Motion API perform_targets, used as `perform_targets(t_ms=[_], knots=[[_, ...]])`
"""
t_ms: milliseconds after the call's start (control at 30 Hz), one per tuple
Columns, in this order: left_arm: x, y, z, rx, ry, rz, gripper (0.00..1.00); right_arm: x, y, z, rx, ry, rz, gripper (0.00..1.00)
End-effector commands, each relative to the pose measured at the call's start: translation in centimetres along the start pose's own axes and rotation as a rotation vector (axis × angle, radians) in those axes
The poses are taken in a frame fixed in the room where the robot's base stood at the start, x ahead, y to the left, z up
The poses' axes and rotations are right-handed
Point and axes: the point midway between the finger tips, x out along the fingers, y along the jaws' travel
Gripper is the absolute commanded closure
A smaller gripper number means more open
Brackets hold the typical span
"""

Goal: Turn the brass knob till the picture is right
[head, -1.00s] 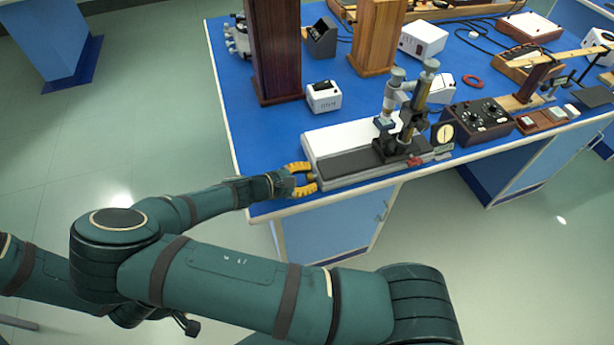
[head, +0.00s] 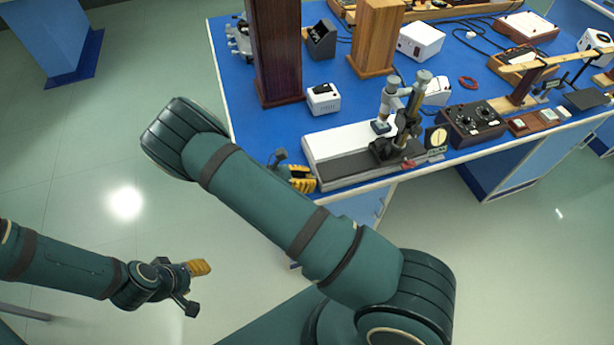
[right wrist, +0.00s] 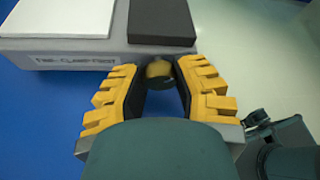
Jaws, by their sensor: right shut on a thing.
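The travelling microscope (head: 392,115) stands upright on a grey bench instrument with a white top (head: 345,141) and a dark slab (head: 350,166). The brass knob (right wrist: 158,70) sticks out of the instrument's end in the right wrist view. My right gripper (right wrist: 160,80) has its yellow fingers on either side of the knob and is shut on it. In the head view my right gripper (head: 302,179) is at the instrument's left end, where the knob is hidden. A small round pale picture (head: 437,137) stands right of the microscope; its detail is too small to read. My left gripper (head: 200,267) hangs over the floor.
A small white box (head: 323,98) and a dark wooden pillar (head: 276,50) stand behind the instrument. A black control box (head: 472,122) is to the right. The blue bench top (head: 240,125) ends close to my right gripper. Open floor lies left.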

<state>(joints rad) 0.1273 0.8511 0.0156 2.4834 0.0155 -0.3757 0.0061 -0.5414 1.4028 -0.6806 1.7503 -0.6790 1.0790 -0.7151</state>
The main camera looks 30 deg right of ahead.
Motion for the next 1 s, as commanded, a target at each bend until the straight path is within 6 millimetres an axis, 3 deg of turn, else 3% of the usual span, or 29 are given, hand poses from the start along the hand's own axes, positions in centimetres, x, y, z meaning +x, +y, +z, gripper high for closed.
perform_targets(t_ms=[300,900,933,1000], knots=[[-0.08,0.03,-0.06,0.0,0.001,0.0,0.5,0.13,-0.06,-0.28,-0.129,0.004,-0.054,1.0],[-0.08,0.03,-0.06,0.0,0.001,0.0,0.5,0.15,-0.13,-0.4,-0.162,0.005,-0.068,1.0],[-0.09,0.03,-0.06,0.0,0.001,0.0,0.5,0.15,-0.14,-0.4,-0.162,0.005,-0.068,0.58],[-0.09,0.03,-0.06,0.0,0.001,0.0,0.5,0.14,-0.12,-0.36,-0.161,0.004,-0.068,0.53]])
